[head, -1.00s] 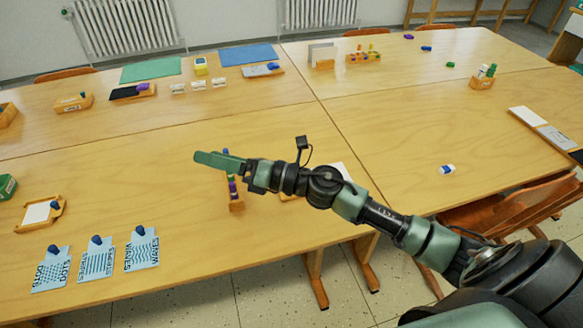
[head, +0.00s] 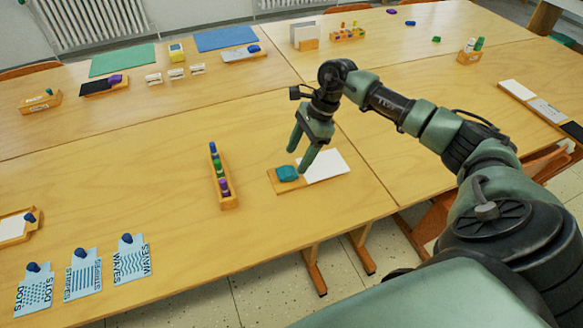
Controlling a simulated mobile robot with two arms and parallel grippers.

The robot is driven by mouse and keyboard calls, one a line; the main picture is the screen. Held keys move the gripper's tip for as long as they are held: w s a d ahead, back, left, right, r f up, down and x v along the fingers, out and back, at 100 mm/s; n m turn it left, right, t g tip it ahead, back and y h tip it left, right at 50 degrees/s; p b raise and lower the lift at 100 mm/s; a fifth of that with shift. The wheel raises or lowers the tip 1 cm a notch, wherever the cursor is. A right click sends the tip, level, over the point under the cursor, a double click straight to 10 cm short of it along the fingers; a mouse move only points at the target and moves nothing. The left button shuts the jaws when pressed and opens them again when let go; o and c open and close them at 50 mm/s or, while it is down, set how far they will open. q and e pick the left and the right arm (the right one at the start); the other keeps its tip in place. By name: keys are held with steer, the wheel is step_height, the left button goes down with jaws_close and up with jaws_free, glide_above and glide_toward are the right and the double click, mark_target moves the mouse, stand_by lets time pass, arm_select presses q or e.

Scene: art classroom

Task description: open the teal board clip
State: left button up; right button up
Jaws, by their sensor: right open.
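The teal board clip (head: 287,173) sits on the left part of a small wooden board (head: 284,187) on the near table. A white sheet (head: 325,166) lies on the board to the right of the clip. My right gripper (head: 299,161) is open, its fingers pointing down, close above and behind the clip. One fingertip is near the clip's right edge; I cannot tell whether it touches. Nothing is between the fingers. My left gripper is out of view.
Blue pattern cards (head: 133,259) with dark knobs lie at the near left. Another board with a sheet (head: 15,228) is at the left edge. The table between them is clear.

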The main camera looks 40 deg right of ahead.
mark_target(289, 171)
steer(key=b+x, duration=0.1)
steer(key=x, duration=0.3)
steer(key=shift+w+a+f, duration=0.1)
steer(key=shift+a+f, duration=0.1)
steer(key=shift+f, duration=0.1)
jaws_close()
steer(key=shift+w+a+r+h, duration=0.1)
steer(key=shift+a+r+h, duration=0.2)
steer(key=shift+h, duration=0.5)
steer(key=g+h, duration=0.1)
steer(key=h, duration=0.2)
steer(key=shift+a, duration=0.2)
jaws_free()
